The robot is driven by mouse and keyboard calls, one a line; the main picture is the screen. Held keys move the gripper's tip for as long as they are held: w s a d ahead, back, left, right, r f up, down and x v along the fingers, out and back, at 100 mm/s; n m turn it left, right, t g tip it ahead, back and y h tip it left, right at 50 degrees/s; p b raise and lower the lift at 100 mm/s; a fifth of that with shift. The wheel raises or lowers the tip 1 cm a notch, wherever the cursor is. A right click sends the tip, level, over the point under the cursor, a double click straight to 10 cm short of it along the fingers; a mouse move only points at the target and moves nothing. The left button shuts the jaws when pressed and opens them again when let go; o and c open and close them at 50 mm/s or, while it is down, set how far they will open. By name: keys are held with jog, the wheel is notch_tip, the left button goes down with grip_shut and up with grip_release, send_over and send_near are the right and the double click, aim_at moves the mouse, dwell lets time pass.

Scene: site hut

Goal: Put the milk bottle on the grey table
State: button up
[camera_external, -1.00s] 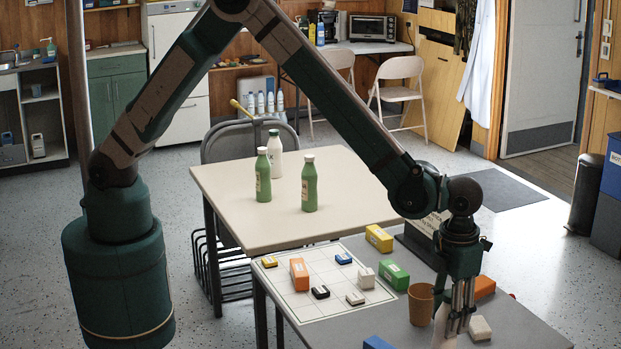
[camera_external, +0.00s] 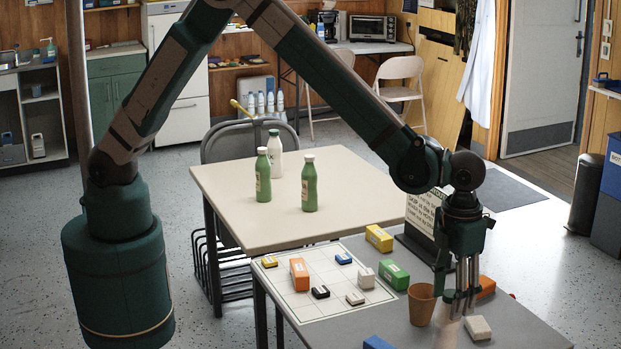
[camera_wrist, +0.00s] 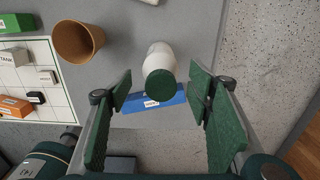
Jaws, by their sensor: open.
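A white bottle (camera_wrist: 160,57) with a dark green cap stands on the grey table (camera_wrist: 185,25) in the wrist view, seen from above. My gripper (camera_wrist: 160,110) is open above it, with one finger on each side and clear gaps to the bottle. In the external view my gripper (camera_external: 462,304) points down over the grey table (camera_external: 520,330); the bottle there is only a faint pale shape at the lower edge. Another white bottle (camera_external: 276,168) with a dark cap and two green bottles (camera_external: 264,178) (camera_external: 309,186) stand on the cream table.
A brown cup (camera_external: 422,304) stands left of my gripper. A white block (camera_external: 478,328), an orange block (camera_external: 486,286) and a blue block (camera_wrist: 155,104) lie close by. A white gridded sheet (camera_external: 325,308) with several small blocks covers the grey table's left part.

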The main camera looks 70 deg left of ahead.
notch_tip(320, 180, up, 7)
jog(key=shift+f, duration=0.1)
dwell(0.8)
jog(key=shift+w+a+r, duration=0.1)
jog(key=shift+a+r, duration=0.2)
jog(key=shift+a, duration=0.15)
jog(key=s+a+r+n+t, duration=0.1)
jog(key=a+r+n, duration=0.45)
jog(key=a, duration=0.55)
jog(key=a+r+n+t+h, duration=0.1)
jog(key=a+r+n, duration=0.5)
jog(key=a, duration=0.5)
jog(key=s+a+r+n+t, duration=0.1)
jog(key=a+r+n, duration=0.5)
jog(key=a, duration=0.5)
jog(key=s+a+n+t, duration=0.2)
jog(key=s+a+n, duration=0.7)
jog(key=a, duration=0.4)
jog(key=s+a+n+t+y, duration=0.1)
jog(key=s+a+n+t, duration=0.1)
jog(key=s+a+n, duration=0.7)
jog(key=s+a, duration=0.2)
jog(key=a, duration=0.3)
jog(key=shift+s+r, duration=0.2)
jog(key=shift+r, duration=0.15)
